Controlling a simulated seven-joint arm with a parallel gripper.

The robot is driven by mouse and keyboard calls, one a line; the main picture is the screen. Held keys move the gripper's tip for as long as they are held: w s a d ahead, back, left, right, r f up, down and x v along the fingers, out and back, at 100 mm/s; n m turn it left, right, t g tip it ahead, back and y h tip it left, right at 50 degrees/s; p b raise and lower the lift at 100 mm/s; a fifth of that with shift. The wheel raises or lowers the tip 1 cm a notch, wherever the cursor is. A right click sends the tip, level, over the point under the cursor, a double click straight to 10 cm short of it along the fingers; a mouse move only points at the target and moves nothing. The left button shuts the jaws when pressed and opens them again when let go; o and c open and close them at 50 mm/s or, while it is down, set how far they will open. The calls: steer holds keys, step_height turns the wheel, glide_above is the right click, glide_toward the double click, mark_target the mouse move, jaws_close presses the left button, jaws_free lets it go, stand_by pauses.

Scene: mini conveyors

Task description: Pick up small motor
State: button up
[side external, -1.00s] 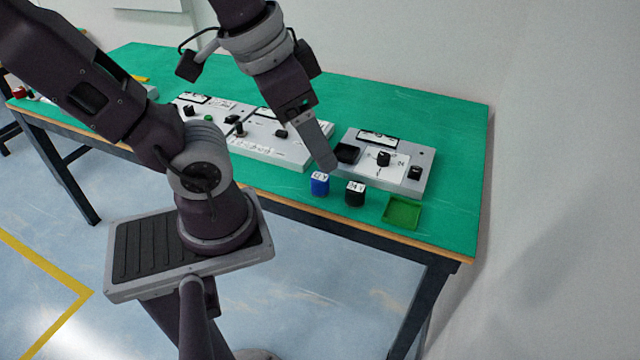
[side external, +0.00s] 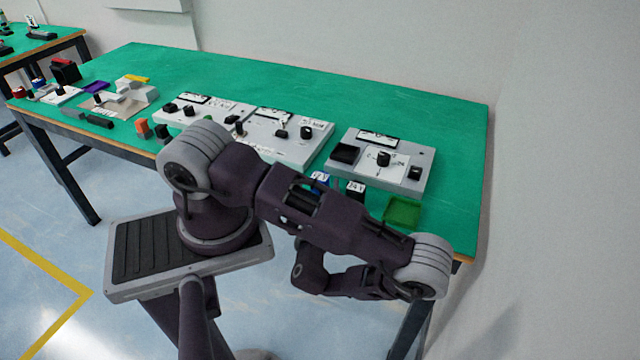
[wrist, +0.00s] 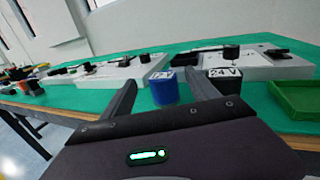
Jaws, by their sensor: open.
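Two small labelled blocks stand near the table's front edge. One is blue (wrist: 164,90) with a white label on top, and it also shows in the side view (side external: 320,178). The other is black and marked 24 V (wrist: 222,80), just right of it (side external: 356,187). I cannot tell which is the small motor. My gripper (wrist: 160,80) is open and empty, low and level with the table top. The blue block stands ahead, between the two fingers in the wrist view; contact is not visible.
A green tray (side external: 402,212) lies right of the black block. A grey switch box (side external: 425,165) stands behind them, and white control panels (side external: 290,150) are to the left. The rear right of the table is clear.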

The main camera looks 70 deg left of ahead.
mark_target(321, 171)
steer(key=shift+a+f+m+t, duration=0.25)
steer(key=shift+f+m+t, duration=0.05)
steer(key=shift+f+m, duration=0.1)
steer(key=x, duration=0.7)
steer(key=shift+w+d+f, duration=0.1)
steer(key=shift+w+f, duration=0.05)
steer(key=shift+f, duration=0.05)
jaws_close()
